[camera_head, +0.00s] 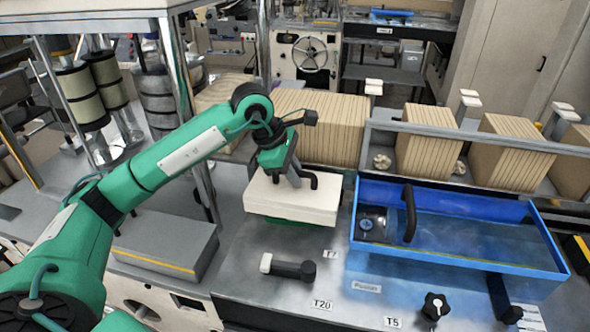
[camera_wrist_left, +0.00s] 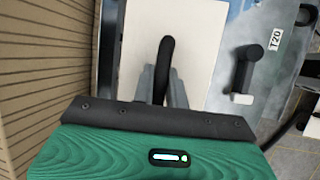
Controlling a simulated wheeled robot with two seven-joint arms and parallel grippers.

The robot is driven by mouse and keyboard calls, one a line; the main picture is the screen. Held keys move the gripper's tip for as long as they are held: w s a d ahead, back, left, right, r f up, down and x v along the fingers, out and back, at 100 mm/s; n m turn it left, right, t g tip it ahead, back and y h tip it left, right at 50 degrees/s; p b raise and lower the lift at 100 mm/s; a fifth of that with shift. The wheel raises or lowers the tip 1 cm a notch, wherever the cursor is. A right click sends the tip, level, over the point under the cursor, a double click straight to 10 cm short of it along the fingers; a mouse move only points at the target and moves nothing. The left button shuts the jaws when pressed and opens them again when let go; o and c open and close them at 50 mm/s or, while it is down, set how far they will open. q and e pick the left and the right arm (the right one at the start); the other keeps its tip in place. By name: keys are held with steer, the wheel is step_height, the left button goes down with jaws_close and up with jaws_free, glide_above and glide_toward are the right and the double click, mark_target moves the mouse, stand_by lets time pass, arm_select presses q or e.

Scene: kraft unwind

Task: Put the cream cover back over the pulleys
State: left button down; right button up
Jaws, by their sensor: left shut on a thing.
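The cream cover (camera_head: 290,200) is a flat block with a black bar handle (camera_head: 313,180) on top, near the middle of the grey bench. My left gripper (camera_head: 290,178) is above it, shut on the handle. In the left wrist view the fingers (camera_wrist_left: 163,78) clasp the black handle (camera_wrist_left: 166,52) over the cream top (camera_wrist_left: 200,50). A green edge (camera_head: 290,221) shows just below the cover's front side. I cannot tell if the cover rests on it or hangs slightly above. The pulleys are not visible. My right gripper is not in view.
A blue tray (camera_head: 460,256) with a black handle stands close to the right of the cover. A row of kraft-coloured blocks (camera_head: 325,125) is close behind. A grey box (camera_head: 165,245) is at left.

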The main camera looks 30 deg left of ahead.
mark_target(290, 185)
arm_select(q)
steer(key=shift+f+b, duration=0.8)
steer(key=shift+f, duration=1.4)
steer(key=shift+f+b, duration=0.8)
steer(key=shift+b, duration=0.1)
steer(key=shift+f+b, duration=0.25)
steer(key=shift+b, duration=0.25)
steer(key=c, duration=1.3)
jaws_free()
steer(key=b+v, duration=0.3)
steer(key=v, duration=0.9)
steer(key=shift+s+a+r, duration=0.1)
steer(key=shift+r, duration=0.1)
steer(key=shift+s+a+r, duration=0.2)
steer(key=shift+r, duration=0.4)
